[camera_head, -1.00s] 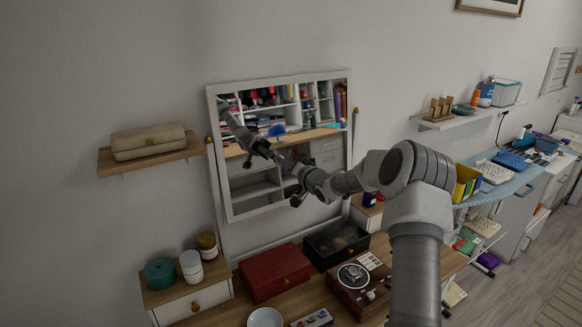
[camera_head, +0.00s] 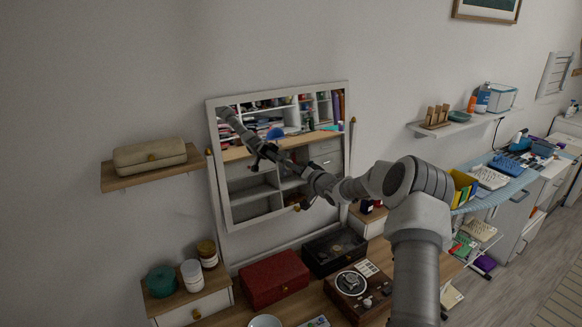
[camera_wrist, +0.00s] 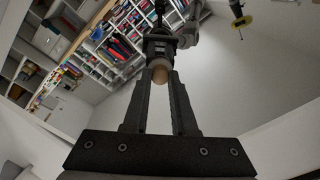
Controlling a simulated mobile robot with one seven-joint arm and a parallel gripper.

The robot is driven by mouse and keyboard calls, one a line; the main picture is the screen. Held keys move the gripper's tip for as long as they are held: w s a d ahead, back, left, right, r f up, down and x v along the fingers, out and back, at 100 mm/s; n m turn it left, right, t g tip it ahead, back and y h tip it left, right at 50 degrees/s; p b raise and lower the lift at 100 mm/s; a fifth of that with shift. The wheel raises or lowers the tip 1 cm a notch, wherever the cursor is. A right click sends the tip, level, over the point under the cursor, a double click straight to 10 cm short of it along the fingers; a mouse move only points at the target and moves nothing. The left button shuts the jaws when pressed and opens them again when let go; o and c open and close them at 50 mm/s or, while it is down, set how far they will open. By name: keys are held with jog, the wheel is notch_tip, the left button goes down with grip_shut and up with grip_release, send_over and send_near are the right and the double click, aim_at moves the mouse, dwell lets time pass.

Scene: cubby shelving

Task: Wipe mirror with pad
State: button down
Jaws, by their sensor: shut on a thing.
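The mirror (camera_head: 230,187) is a white-framed panel leaning on the wall behind the desk. It reflects shelving, a desk top and my arm, and its glass fills much of the wrist view. My gripper (camera_wrist: 160,84) is in front of the glass, shut on a small tan, round-ended piece that I take to be the pad (camera_wrist: 160,74). Most of the pad is hidden by the fingers and is hard to separate from the reflection. Whether it touches the glass I cannot tell. In the head view my arm reaches in from the right and meets its reflection mid-mirror.
Below the mirror are a red box (camera_head: 274,279), a black box (camera_head: 334,250) and a turntable-like device (camera_head: 358,289). Jars (camera_head: 192,275) stand at left. A wall shelf with a beige case (camera_head: 150,156) is left of the mirror; another shelf (camera_head: 440,128) is right.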

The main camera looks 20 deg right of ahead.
jog(key=shift+w+d+r+p, duration=0.1)
jog(key=shift+w+d+p, duration=0.1)
jog(key=shift+d+p, duration=0.6)
jog(key=shift+w+d+p, duration=0.2)
jog(key=shift+d+p, duration=0.25)
jog(key=shift+d, duration=0.65)
jog(key=shift+w+d+r+p, duration=0.1)
jog(key=shift+w+d+p, duration=0.1)
jog(key=shift+d+p, duration=0.6)
jog(key=shift+w+d+f, duration=0.1)
jog(key=shift+d, duration=0.5)
jog(key=shift+w+d+f, duration=0.1)
jog(key=shift+d, duration=0.5)
jog(key=shift+w+d, duration=0.15)
jog(key=shift+d, duration=0.7)
jog(key=shift+w+d, duration=0.1)
jog(key=shift+d, duration=0.75)
jog(key=shift+s, duration=0.1)
jog(key=shift+v, duration=2.85)
jog(key=shift+s, duration=0.15)
jog(key=shift+v, duration=1.4)
